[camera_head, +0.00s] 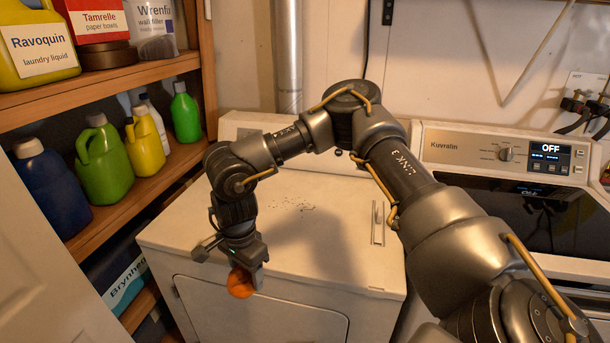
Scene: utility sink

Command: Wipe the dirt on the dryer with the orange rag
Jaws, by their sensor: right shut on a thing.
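The dryer (345,262) is the white machine in the middle, with a flat top and a front door. Dark specks of dirt (290,204) lie on its top, towards the back. My right gripper (232,268) is shut on the orange rag (240,283), a small bunched piece hanging below the fingers. It is near the dryer's front left edge, to the front left of the dirt. Whether the rag touches the dryer cannot be told. My left gripper is not in view.
Wooden shelves (112,220) with several jugs stand close on the left. The Kuvralin machine (480,150), its display reading OFF, stands at the right. A grey pipe (288,60) runs up the back wall. A white door (45,270) is at the lower left.

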